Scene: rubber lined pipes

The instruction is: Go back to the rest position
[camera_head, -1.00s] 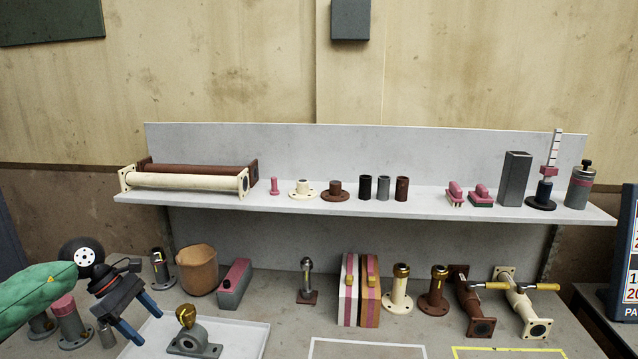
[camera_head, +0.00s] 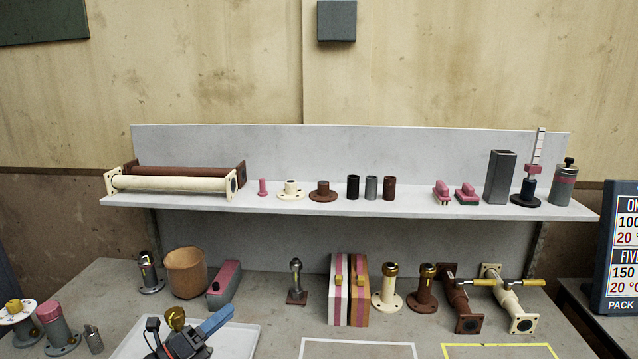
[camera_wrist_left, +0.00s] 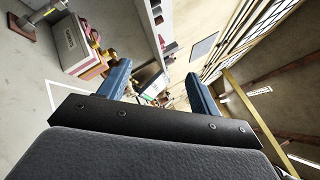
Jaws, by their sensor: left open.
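My left gripper (camera_head: 213,323) is low in the head view, over the white tray (camera_head: 238,342). One blue finger shows there, pointing up and right; the other is hard to make out. In the left wrist view the gripper (camera_wrist_left: 158,82) has its two blue fingers wide apart with nothing between them. A part with a gold knob (camera_head: 175,317) stands at the tray, mostly hidden by the gripper. My right gripper is not in view.
A grey shelf (camera_head: 415,206) with pipes and small parts runs along the back. A brown bucket (camera_head: 185,272), a pink-and-grey block (camera_head: 224,284), striped boxes (camera_head: 349,290) and flanged pipes stand below it. White and yellow outlines mark bare bench at the front.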

